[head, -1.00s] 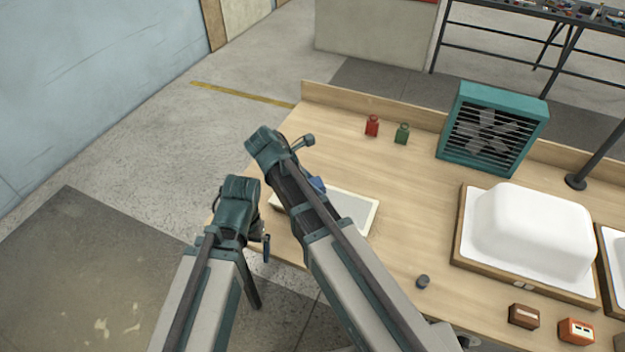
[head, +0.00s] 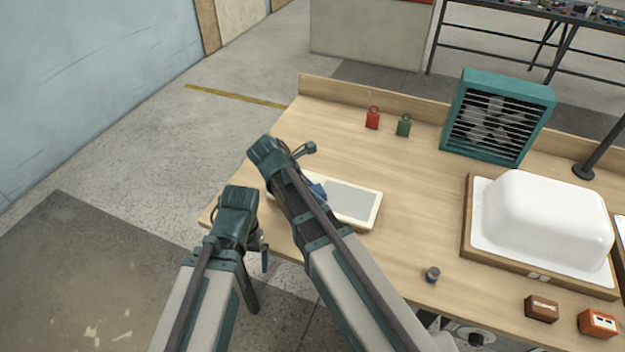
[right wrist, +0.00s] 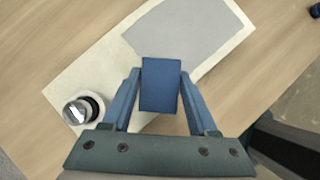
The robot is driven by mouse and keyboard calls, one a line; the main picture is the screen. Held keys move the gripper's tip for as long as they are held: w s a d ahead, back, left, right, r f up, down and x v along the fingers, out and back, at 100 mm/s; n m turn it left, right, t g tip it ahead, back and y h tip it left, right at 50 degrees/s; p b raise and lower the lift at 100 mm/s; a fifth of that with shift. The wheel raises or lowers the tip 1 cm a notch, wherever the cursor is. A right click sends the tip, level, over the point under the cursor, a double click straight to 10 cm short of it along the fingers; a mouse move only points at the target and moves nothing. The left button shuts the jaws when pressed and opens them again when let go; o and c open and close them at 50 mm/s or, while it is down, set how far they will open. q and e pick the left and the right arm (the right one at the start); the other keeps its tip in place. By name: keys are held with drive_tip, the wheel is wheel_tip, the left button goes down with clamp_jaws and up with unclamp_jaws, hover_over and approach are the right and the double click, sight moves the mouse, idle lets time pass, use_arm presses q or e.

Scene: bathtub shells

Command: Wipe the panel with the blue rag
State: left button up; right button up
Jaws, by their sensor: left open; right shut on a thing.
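The panel (head: 365,203) is a flat cream board with a grey area, lying on the wooden table near its left edge. My right arm hides part of it in the head view. In the right wrist view the panel (right wrist: 100,75) lies under my right gripper (right wrist: 160,84), which is shut on the blue rag (right wrist: 160,98). The rag overlaps the edge of the grey area in that view; I cannot tell whether it touches. It also shows as a blue patch beside my right arm (head: 318,191). My left gripper (head: 264,256) is open and empty, off the table's left front edge.
A round silver-and-black piece (right wrist: 84,108) sits at the panel's end. A red (head: 373,118) and a green weight-like item (head: 404,125), a teal fan (head: 497,118), a white tub shell (head: 548,220), a grey knob (head: 432,274) and two small boxes (head: 541,308) stand on the table (head: 420,215).

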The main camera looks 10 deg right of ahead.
drive_tip(key=shift+s+d+f, duration=0.15)
drive_tip(key=shift+s+f, duration=0.05)
drive_tip(key=shift+s+d+f, duration=0.1)
drive_tip(key=shift+s+d, duration=0.35)
drive_tip(key=shift+d, duration=0.25)
drive_tip(key=shift+s+d+f, duration=0.1)
drive_tip(key=shift+s+d, duration=0.35)
drive_tip(key=shift+d, duration=0.5)
drive_tip(key=shift+w+a, duration=0.1)
drive_tip(key=shift+a, duration=0.15)
drive_tip(key=shift+w+a+r, duration=0.1)
drive_tip(key=shift+w+a, duration=0.15)
drive_tip(key=shift+a, duration=0.3)
drive_tip(key=shift+w+a, duration=0.35)
drive_tip(key=shift+w, duration=0.05)
drive_tip(key=shift+w+a, duration=0.45)
drive_tip(key=shift+a, duration=0.3)
wheel_tip(320, 180, up, 5)
drive_tip(key=p, duration=0.5)
drive_tip(key=shift+s, duration=0.1)
wheel_tip(320, 180, up, 3)
drive_tip(key=p, duration=0.3)
drive_tip(key=shift+d, duration=0.1)
use_arm(q)
wheel_tip(320, 180, up, 7)
drive_tip(key=shift+d, duration=0.3)
drive_tip(key=shift+w, duration=0.1)
use_arm(e)
drive_tip(key=shift+f, duration=0.25)
